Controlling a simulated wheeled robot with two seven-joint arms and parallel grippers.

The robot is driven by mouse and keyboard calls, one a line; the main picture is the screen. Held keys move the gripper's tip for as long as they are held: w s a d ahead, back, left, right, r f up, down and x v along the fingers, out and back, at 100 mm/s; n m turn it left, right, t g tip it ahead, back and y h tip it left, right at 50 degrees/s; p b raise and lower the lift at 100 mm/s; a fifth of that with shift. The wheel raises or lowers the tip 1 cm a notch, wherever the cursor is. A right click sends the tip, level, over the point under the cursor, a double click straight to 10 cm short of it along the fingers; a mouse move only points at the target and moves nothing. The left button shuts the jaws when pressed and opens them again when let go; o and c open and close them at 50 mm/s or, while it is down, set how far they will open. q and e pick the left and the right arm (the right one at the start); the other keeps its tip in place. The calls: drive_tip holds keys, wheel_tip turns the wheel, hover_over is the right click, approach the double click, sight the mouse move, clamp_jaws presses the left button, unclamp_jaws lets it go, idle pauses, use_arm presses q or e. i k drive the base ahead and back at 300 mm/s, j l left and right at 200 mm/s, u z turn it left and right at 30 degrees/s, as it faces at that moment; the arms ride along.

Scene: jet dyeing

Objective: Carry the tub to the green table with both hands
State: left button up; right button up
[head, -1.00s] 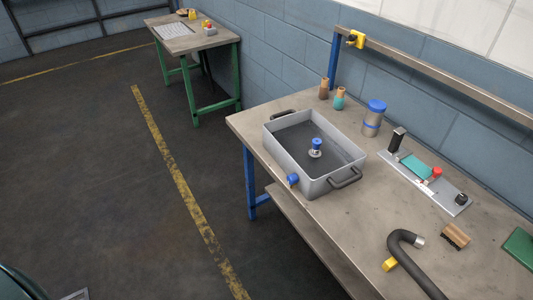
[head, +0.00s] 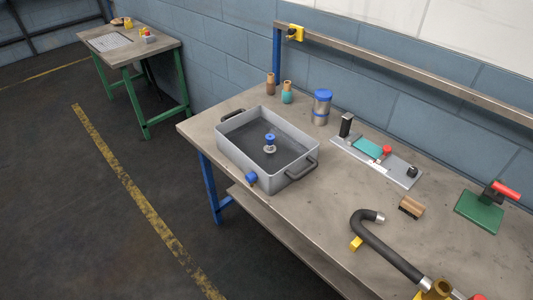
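The tub (head: 238,161) is a grey rectangular open container with a dark handle at each end. It sits upright on the near workbench (head: 205,133), close to its left edge. A blue-topped fitting (head: 269,142) stands inside it, and a blue knob (head: 251,179) is on its front side. The green table (head: 134,87), with green legs and a wooden top, stands at the far upper left. Neither of my grippers shows in the head view.
On the bench are a blue-lidded canister (head: 321,107), two small bottles (head: 287,92), a metal fixture (head: 376,163), a brush (head: 411,208), a black bent hose (head: 380,245) and a green plate (head: 480,212). The floor (head: 80,210) left of the bench is clear, with a yellow line.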

sight(111, 41)
drive_tip(key=j+z, duration=0.1)
drive_tip(key=z, duration=0.35)
drive_tip(key=j+z, duration=0.15)
drive_tip(key=z, duration=0.25)
drive_tip(key=j+z, duration=0.35)
drive_tip(key=j, duration=0.45)
drive_tip(key=j+z, duration=0.35)
drive_tip(key=j, duration=0.4)
drive_tip(key=k+j, duration=0.1)
drive_tip(key=j, duration=0.65)
drive_tip(key=k+j+z, duration=0.1)
drive_tip(key=j, duration=0.3)
